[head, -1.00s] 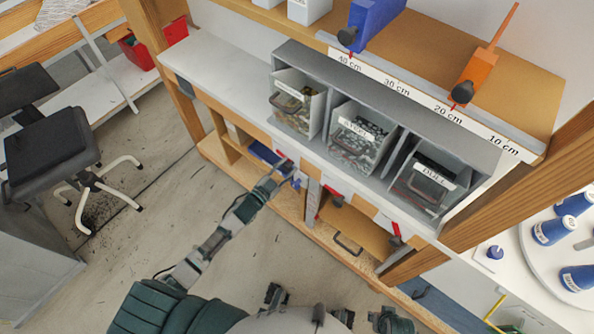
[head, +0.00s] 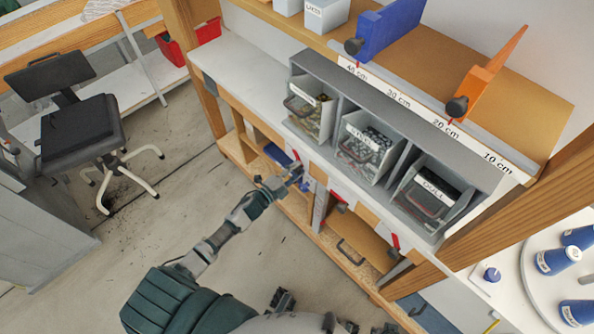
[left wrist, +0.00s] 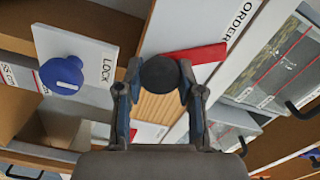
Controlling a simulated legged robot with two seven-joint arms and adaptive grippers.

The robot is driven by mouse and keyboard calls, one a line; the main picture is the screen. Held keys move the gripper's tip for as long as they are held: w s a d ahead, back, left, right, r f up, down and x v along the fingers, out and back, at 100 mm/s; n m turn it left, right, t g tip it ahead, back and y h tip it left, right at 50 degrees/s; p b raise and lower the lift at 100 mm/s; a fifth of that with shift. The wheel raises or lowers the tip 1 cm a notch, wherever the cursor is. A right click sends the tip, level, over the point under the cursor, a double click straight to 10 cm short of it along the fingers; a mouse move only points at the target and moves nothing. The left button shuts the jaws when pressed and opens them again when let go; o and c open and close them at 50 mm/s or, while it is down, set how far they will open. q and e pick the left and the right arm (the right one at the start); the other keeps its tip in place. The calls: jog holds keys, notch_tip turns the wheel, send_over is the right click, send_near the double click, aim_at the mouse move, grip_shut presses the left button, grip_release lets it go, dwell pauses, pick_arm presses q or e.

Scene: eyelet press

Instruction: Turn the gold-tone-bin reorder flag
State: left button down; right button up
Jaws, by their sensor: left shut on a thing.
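The gold-tone bin (head: 309,108) stands at the left end of the grey bin row in the head view. Its red reorder flag (head: 296,154) shows on the shelf front below it. In the left wrist view, the red flag (left wrist: 198,55) extends rightward from behind a round black knob (left wrist: 160,73), over a white plate whose visible lettering reads "ORDER" (left wrist: 240,22). My left gripper (left wrist: 160,80) has its two fingers shut on the knob, one at each side; it shows small in the head view (head: 291,176). The flag's pivot is hidden behind the knob.
A blue knob (left wrist: 62,75) on a "LOCK" plate is left of my fingers. Two more red flags, (head: 338,196) and (head: 395,241), sit along the shelf front. A black stool (head: 80,132) stands left on open floor. Blue (head: 390,28) and orange (head: 485,78) stops stand above.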

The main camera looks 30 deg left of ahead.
pick_arm(q)
jog(key=shift+s+a+f+m, duration=0.1)
jog(key=shift+f+m, duration=0.25)
jog(key=shift+m, duration=0.15)
pick_arm(e)
jog(key=shift+a+r, duration=0.1)
jog(key=shift+a, duration=0.3)
jog(key=shift+d, duration=0.1)
pick_arm(q)
jog(key=c, duration=0.7)
grip_release()
jog(key=shift+r, duration=0.1)
jog(key=shift+s, duration=0.1)
jog(key=v, duration=1.1)
jog(key=shift+s+a, duration=0.25)
